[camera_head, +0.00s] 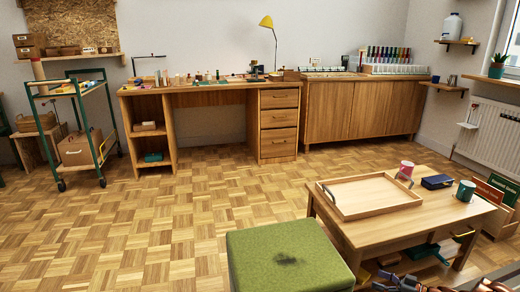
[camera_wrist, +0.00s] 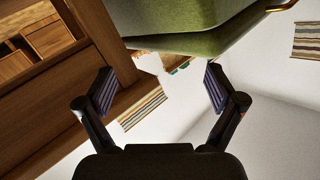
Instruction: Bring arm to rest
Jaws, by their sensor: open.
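My gripper (camera_wrist: 160,88) shows in the wrist view with its two dark, ribbed fingers spread wide apart. Nothing is between the fingertips, and it holds nothing. The wrist picture is strongly tilted. A green padded seat (camera_wrist: 180,18) is beyond the fingers at the top, and brown wooden furniture (camera_wrist: 75,85) fills the left side. In the head view, dark parts cut off by the bottom edge at the right may be my arm; I cannot make out the gripper there.
In the head view, a green stool (camera_head: 285,258) stands beside a low wooden table (camera_head: 372,234). The table bears a tray (camera_head: 346,214), a pink mug (camera_head: 406,169), a dark blue case (camera_head: 437,182) and a green mug (camera_head: 465,191). Parquet floor (camera_head: 160,215) is clear at left.

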